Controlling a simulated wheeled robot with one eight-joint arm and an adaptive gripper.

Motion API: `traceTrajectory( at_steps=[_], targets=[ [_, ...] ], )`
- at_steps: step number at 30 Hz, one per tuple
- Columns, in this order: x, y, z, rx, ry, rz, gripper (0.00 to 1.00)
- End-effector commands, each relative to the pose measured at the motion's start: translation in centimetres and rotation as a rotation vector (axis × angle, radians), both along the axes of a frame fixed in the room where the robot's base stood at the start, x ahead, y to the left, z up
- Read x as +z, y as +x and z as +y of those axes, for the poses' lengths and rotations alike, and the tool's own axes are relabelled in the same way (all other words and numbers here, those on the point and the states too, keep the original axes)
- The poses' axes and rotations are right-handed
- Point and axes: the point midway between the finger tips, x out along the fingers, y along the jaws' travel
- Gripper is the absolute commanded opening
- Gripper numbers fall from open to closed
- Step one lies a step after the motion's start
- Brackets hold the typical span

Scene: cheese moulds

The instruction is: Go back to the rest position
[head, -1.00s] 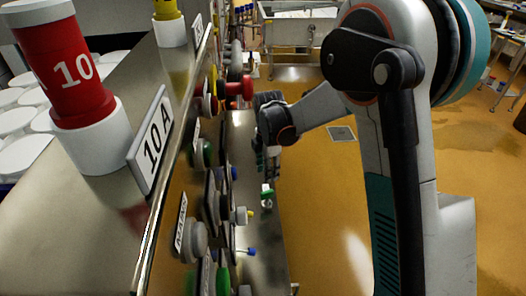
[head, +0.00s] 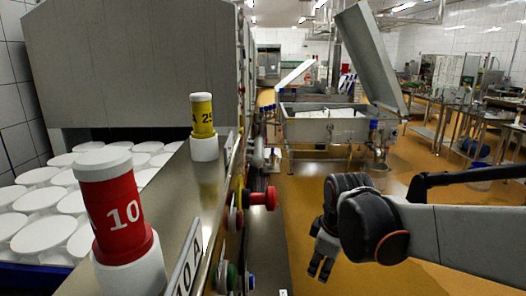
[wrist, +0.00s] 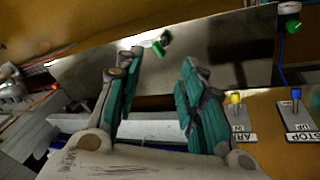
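My gripper (head: 320,268) hangs fingers down at the right of the machine's control panel in the head view. In the wrist view my gripper (wrist: 160,65) has its two teal-padded fingers apart with nothing between them. A red cylinder marked 10 (head: 113,215) stands upright in a white holder (head: 131,272) on the metal ledge. A yellow cylinder marked 25 (head: 202,115) stands upright in another white holder (head: 204,148) further back. My gripper is apart from both.
A red knob (head: 263,198) juts from the control panel near my arm. White round moulds (head: 40,224) fill the left side. A metal vat (head: 325,128) stands ahead. Yellow and blue toggles (wrist: 236,99) show in the wrist view. Orange floor (head: 400,280) is open at right.

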Motion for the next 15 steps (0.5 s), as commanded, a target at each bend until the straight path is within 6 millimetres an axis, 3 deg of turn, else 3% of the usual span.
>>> traceTrajectory(
  at_steps=[6,15],
  targets=[
    [2.2,-4.5,-1.8,-0.244,0.081,-0.074,0.36],
    [3.4,-10.2,-3.8,-0.571,0.22,-0.177,0.36]
  ],
)
